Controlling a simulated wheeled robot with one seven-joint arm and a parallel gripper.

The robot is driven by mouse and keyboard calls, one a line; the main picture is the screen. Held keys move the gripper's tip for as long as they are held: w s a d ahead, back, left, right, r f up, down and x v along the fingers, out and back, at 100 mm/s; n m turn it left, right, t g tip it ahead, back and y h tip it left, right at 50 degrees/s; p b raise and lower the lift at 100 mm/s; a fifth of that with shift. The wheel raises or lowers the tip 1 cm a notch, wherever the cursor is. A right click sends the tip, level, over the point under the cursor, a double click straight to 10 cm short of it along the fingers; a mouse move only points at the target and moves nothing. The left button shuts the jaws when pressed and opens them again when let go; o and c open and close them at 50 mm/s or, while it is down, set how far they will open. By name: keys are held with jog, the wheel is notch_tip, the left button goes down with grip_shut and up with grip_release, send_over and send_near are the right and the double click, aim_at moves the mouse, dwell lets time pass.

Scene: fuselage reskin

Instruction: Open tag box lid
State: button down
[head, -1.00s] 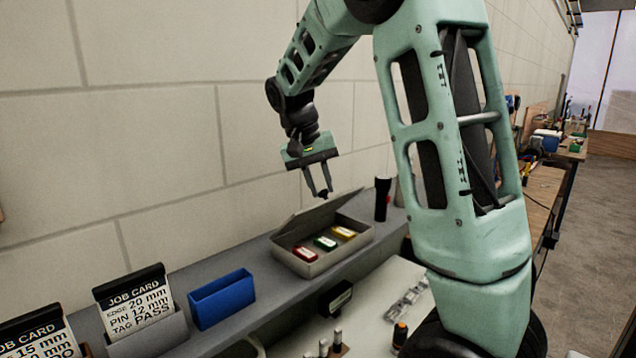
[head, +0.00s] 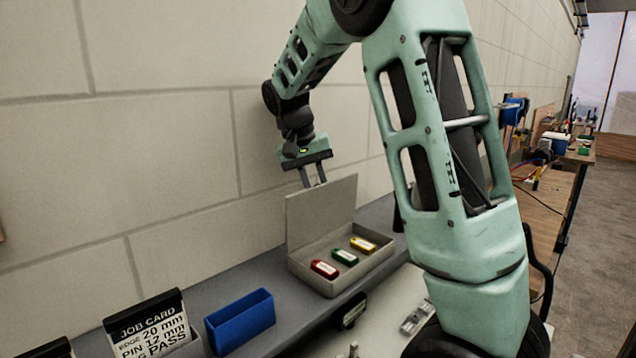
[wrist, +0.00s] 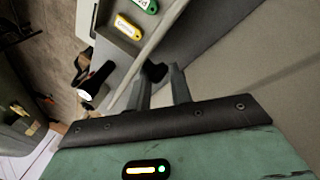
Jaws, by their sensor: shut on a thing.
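The grey tag box (head: 345,280) sits on the wall shelf. Its lid (head: 320,213) stands raised, roughly upright, along the box's wall side. Inside lie a red tag (head: 324,268), a green tag (head: 345,257) and a yellow tag (head: 363,244). My gripper (head: 315,179) is at the lid's upper edge, its fingertips partly hidden behind the lid in the head view. In the wrist view my gripper (wrist: 157,82) has its fingers closed around a small dark knob (wrist: 154,71) at the lid. The box's green and yellow tags show beyond it.
A blue open bin (head: 240,320) and a job card holder (head: 150,328) stand left of the box on the grey shelf (head: 285,315). The wall (head: 180,140) is close behind my gripper.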

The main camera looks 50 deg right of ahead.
jog(key=shift+w+a+f, duration=0.1)
jog(key=shift+a+f, duration=0.35)
jog(key=c, duration=1.2)
grip_release()
jog(key=shift+w+a, duration=0.1)
jog(key=shift+c, duration=0.2)
jog(key=shift+r, duration=0.2)
jog(key=shift+d+r, duration=0.15)
jog(key=shift+d, duration=0.15)
notch_tip(320, 180, up, 10)
jog(key=b, duration=0.2)
jog(key=shift+b, duration=0.4)
